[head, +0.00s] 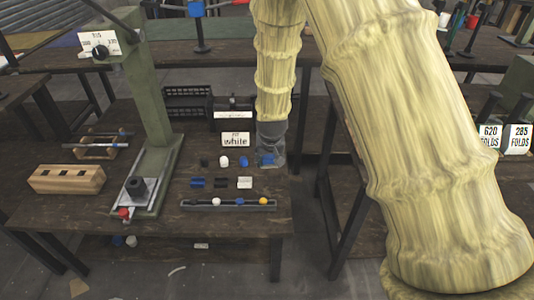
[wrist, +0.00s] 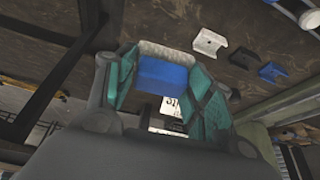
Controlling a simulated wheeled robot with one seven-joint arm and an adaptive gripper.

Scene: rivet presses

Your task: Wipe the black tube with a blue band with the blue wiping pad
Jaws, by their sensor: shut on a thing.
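My gripper (head: 271,158) is above the right side of the workbench, near its right edge. It is shut on the blue wiping pad (wrist: 163,76), which shows between the teal fingers in the wrist view with a pale, textured face. A thin dark tube (head: 104,134) appears to lie across a wooden cradle at the left of the bench, with a bluish mark near its right end. It is too small to make out the band clearly. My gripper is well to the right of it, with the green press between.
The green press (head: 150,90) stands mid-bench. A wooden block (head: 66,180) lies left of it. Several small black, white and blue parts (head: 222,182) lie near a sign (head: 235,140).

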